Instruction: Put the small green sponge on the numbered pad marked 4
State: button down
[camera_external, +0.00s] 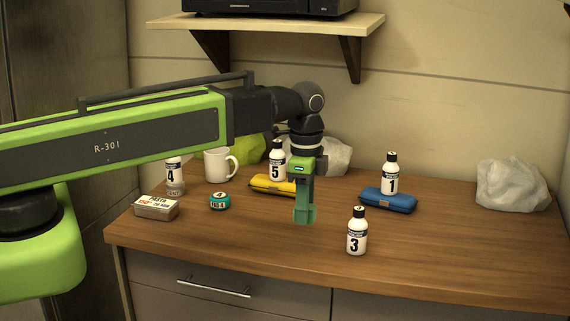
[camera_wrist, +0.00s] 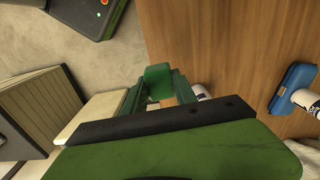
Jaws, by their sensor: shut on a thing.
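My gripper (camera_external: 304,205) points down above the wooden counter, right of the yellow case. It is shut on the small green sponge (camera_external: 303,215). In the wrist view the sponge (camera_wrist: 157,73) sits between the fingertips of my gripper (camera_wrist: 157,86). I cannot make out a flat pad marked 4. A white bottle marked 4 (camera_external: 171,169) stands at the back left, partly hidden by my arm. A small teal tin (camera_external: 220,203) has a label that is too small to read surely.
White bottles marked 5 (camera_external: 277,160), 1 (camera_external: 390,175) and 3 (camera_external: 357,235) stand about. A yellow case (camera_external: 268,186), a blue case (camera_external: 388,201), a white mug (camera_external: 216,166), a small box (camera_external: 156,207) and a crumpled bag (camera_external: 512,186) are there too. The front right counter (camera_external: 460,250) is clear.

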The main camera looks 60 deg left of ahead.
jog(key=shift+w+m, duration=0.1)
jog(key=shift+m, duration=0.6)
jog(key=shift+a+r+m, duration=0.1)
jog(key=shift+a+m, duration=0.3)
jog(key=s+a+r+p, duration=0.2)
jog(key=a+p, duration=0.1)
jog(key=a, duration=1)
jog(key=n+b, duration=0.2)
jog(key=b, duration=0.4)
send_over(219, 195)
jog(key=f, duration=0.5)
jog(key=shift+w+d+f, duration=0.15)
jog(key=shift+d+f, duration=0.05)
jog(key=shift+d, duration=0.15)
jog(key=shift+a, duration=0.4)
notch_tip(219, 195, down, 4)
jog(key=b, duration=0.4)
jog(key=shift+f+b, duration=0.25)
jog(key=shift+b, duration=0.1)
jog(key=c, duration=1)
grip_release()
jog(key=shift+r, duration=0.15)
